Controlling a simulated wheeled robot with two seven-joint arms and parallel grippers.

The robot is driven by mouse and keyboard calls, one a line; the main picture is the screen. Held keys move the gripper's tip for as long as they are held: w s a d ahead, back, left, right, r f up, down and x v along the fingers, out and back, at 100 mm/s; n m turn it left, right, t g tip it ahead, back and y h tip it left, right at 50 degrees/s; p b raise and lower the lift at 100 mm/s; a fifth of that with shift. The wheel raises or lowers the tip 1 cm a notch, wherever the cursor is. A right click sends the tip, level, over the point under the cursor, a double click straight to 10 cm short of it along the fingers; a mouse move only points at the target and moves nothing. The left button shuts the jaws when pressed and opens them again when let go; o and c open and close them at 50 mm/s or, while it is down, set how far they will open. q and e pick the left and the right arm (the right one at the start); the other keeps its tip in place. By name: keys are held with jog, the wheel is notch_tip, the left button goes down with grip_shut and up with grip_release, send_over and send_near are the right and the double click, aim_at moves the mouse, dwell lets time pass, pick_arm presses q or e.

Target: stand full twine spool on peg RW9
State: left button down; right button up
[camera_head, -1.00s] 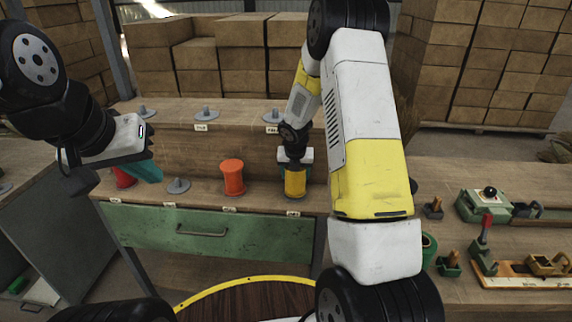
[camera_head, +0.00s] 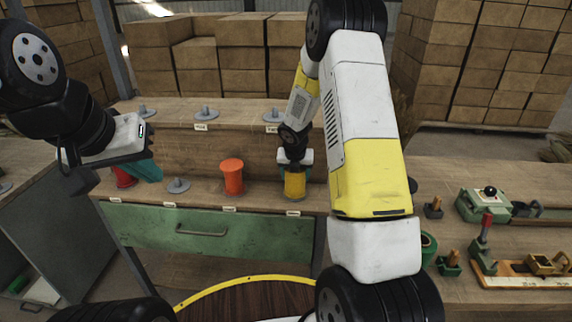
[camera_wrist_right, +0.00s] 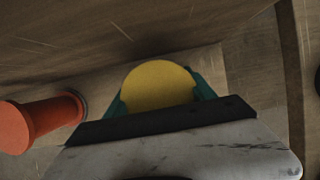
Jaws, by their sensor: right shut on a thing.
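A yellow twine spool (camera_head: 295,186) is upright at the right part of the lower shelf, in front of the low wooden riser. My right gripper (camera_wrist_right: 158,90) is above it with teal fingers on both sides, shut on the spool. The spool's round yellow top shows between the fingers in the right wrist view. The spool's underside and any peg beneath it are hidden. My left gripper (camera_head: 147,170) hangs at the left near a red spool; its finger gap is not clear. The small peg labels are too small to read.
An orange-red spool (camera_head: 231,177) stands left of the yellow one, also in the right wrist view (camera_wrist_right: 42,120). An empty peg (camera_head: 179,185) is further left. Another red spool (camera_head: 123,178) is partly behind my left gripper. Several empty pegs (camera_head: 207,112) line the upper shelf.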

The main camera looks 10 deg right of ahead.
jog(key=shift+f, duration=0.2)
jog(key=o, duration=1.2)
jog(key=shift+c, duration=0.2)
jog(key=shift+v, duration=5.55)
jog(key=s+r+m, duration=0.7)
jog(key=r+m, duration=0.2)
jog(key=s+a+r+m+t+y, duration=0.1)
jog(key=s+r+m, duration=0.4)
jog(key=s+m, duration=0.6)
jog(key=s+a+r+m+t+y, duration=0.1)
jog(key=s+r+m, duration=0.4)
jog(key=s+m, duration=0.6)
jog(key=shift+s+a+r+m+y, duration=0.25)
jog(key=shift+a+r+m+y, duration=0.1)
jog(key=shift+a+m+y, duration=0.45)
